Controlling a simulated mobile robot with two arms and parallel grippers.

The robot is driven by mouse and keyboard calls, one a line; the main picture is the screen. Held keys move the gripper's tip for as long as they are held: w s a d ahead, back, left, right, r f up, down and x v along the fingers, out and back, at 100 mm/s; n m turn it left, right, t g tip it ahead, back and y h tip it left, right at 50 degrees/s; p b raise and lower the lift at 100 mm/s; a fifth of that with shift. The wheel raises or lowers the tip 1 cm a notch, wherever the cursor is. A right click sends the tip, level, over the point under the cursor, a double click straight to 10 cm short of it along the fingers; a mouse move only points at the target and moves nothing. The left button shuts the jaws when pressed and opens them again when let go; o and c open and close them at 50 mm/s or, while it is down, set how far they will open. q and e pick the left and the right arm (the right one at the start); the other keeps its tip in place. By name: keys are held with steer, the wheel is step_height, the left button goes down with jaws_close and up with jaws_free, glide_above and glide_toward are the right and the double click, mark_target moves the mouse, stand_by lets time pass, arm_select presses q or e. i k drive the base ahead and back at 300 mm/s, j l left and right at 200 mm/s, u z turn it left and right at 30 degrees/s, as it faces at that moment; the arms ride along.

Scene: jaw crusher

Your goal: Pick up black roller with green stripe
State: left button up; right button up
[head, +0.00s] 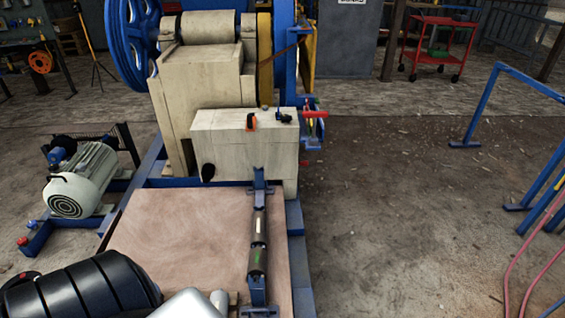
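A dark roller with a small green stripe (257,259) lies in line with a second dark roller bearing a pale stripe (258,226). Both sit along a narrow blue bracket (258,291) above the brown plate, near the plate's right edge. The green-striped one is the nearer of the two. Neither gripper's fingertips show in the head view. A black ribbed part and a pale part cover the bottom left, and I see no fingers on them.
The brown plate (185,235) is bare left of the rollers. The pale crusher block (240,140) with small tools on top stands behind. A grey motor (80,180) is at left. The floor (390,220) right of the machine is open, up to blue rails (480,95).

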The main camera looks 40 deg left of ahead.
mark_target(257, 261)
steer(key=i+l+z, duration=0.3)
steer(key=l, duration=0.2)
steer(key=i+l+z, duration=0.3)
steer(key=l, duration=0.15)
steer(key=i+u, duration=0.3)
steer(key=u, duration=0.15)
steer(key=i+l+u, duration=0.15)
steer(key=u, duration=0.3)
steer(key=i+u, duration=0.1)
steer(key=u, duration=0.35)
steer(key=i+u, duration=0.15)
steer(key=u, duration=0.3)
steer(key=i+l+u, duration=0.1)
steer(key=u, duration=0.4)
steer(key=i+l+u, duration=0.1)
steer(key=u, duration=0.35)
steer(key=i+l+u, duration=0.1)
steer(key=u, duration=0.35)
